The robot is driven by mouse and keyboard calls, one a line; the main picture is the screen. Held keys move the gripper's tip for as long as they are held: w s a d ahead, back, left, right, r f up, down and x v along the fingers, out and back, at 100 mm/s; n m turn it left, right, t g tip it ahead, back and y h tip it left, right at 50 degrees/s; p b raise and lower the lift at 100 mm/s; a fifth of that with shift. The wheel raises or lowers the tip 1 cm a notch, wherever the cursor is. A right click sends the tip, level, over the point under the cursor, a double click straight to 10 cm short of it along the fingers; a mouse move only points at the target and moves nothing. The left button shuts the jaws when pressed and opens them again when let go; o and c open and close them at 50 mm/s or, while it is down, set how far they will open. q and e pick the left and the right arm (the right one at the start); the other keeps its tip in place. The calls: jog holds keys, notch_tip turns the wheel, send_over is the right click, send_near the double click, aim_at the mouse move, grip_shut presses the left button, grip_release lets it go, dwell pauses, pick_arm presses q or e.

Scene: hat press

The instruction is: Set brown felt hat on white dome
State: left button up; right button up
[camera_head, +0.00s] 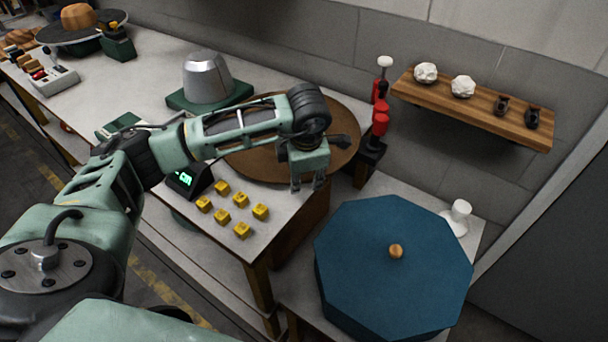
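My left gripper (308,182) hangs fingers down over the near edge of a wide brown disc (338,117) at the table's right end. Its fingers are apart, with nothing seen between them. My arm hides part of the disc, so I cannot tell whether it is a hat brim or a flat board. A pale grey, faceted dome (207,78) stands on a green base behind my forearm. A brown, hat-shaped crown (77,18) sits on a dark round plate at the far left. My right gripper is out of view.
Several yellow cubes (241,230) and a small green-lit display (187,180) lie near the table's front edge. A blue octagonal box (390,285) with a knob stands right. A red-and-black device (379,120) stands behind it, beside a wooden wall shelf (480,107).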

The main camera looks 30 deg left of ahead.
pick_arm(q)
jog(key=shift+r, duration=0.15)
jog(key=v, duration=1.1)
jog(key=shift+s+r, duration=0.15)
jog(key=shift+r, duration=0.2)
jog(key=shift+d, duration=0.15)
